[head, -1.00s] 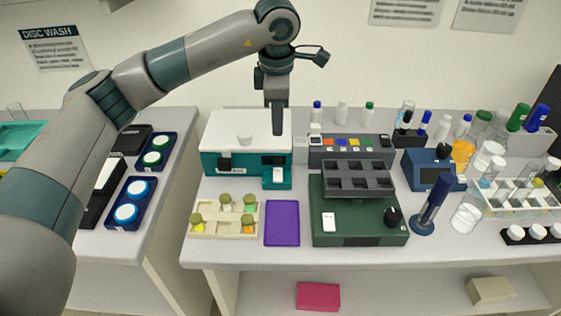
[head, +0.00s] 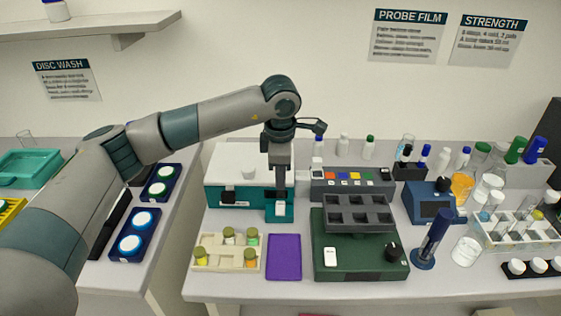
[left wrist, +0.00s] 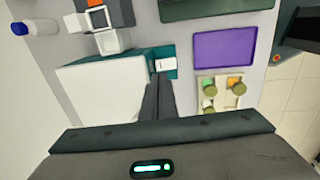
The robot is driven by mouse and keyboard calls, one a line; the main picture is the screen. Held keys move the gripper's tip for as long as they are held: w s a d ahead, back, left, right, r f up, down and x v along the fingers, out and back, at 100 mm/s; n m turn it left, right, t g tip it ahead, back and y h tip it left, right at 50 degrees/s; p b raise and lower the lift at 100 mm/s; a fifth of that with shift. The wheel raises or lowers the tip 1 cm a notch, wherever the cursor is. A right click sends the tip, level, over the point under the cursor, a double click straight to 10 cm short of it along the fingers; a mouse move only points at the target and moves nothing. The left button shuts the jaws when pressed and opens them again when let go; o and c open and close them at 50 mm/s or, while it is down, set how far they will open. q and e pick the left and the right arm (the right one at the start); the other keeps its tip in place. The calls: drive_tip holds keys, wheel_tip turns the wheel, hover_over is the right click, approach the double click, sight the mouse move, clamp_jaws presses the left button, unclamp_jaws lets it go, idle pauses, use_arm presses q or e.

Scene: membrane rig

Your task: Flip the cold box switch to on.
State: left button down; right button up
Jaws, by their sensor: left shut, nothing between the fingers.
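The cold box (head: 222,195) is a teal box with a white lid, on the bench left of centre. I take the white rocker on its front right as its switch (head: 281,209); it also shows in the left wrist view (left wrist: 165,64). My left gripper (head: 281,198) is shut and empty, pointing down in front of the box, with its tips just above the switch. In the left wrist view the closed fingers (left wrist: 158,78) end close to the switch. I cannot tell whether they touch it, nor which way the rocker is set. My right gripper is out of view.
A cream rack with capped vials (head: 205,265) and a purple mat (head: 284,258) lie in front of the box. A green device (head: 360,262) with a grey tray (head: 358,213) stands to the right.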

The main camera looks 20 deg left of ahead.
sight(281, 204)
use_arm(q)
drive_tip(key=f+p, duration=0.1)
drive_tip(key=f, duration=0.3)
drive_tip(key=f+p, duration=0.1)
drive_tip(key=f, duration=0.1)
drive_tip(key=shift+w+a+p, duration=0.15)
drive_tip(key=shift+w+p, duration=0.2)
drive_tip(key=shift+w, duration=0.05)
drive_tip(key=shift+f, duration=0.65)
